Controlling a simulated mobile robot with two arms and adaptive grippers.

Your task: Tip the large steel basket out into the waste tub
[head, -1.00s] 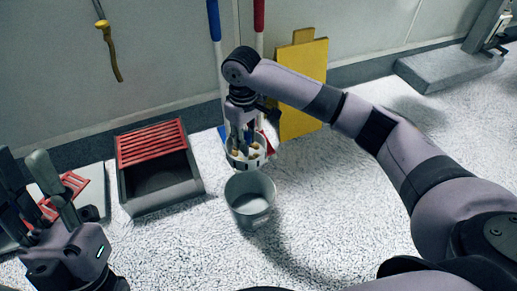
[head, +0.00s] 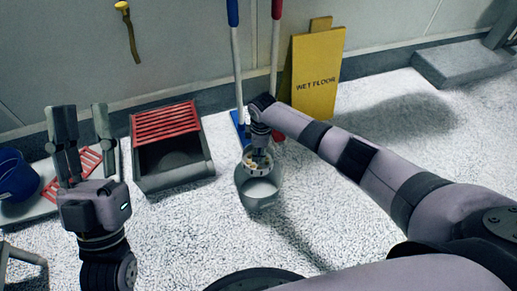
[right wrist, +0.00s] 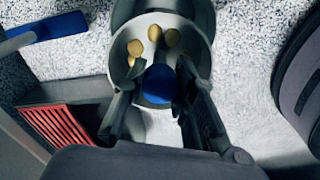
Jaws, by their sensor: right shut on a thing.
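My right gripper (head: 260,150) is shut on the basket from above. My left gripper (head: 82,118) is open and empty, fingers up, at the left.
A grey box with a red slatted top (head: 166,122) stands left of the tub. A blue bucket (head: 17,176) and a red rack (head: 78,165) are further left. Blue and red poles and a yellow wet-floor sign (head: 317,75) stand behind. Floor right of the tub is open.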

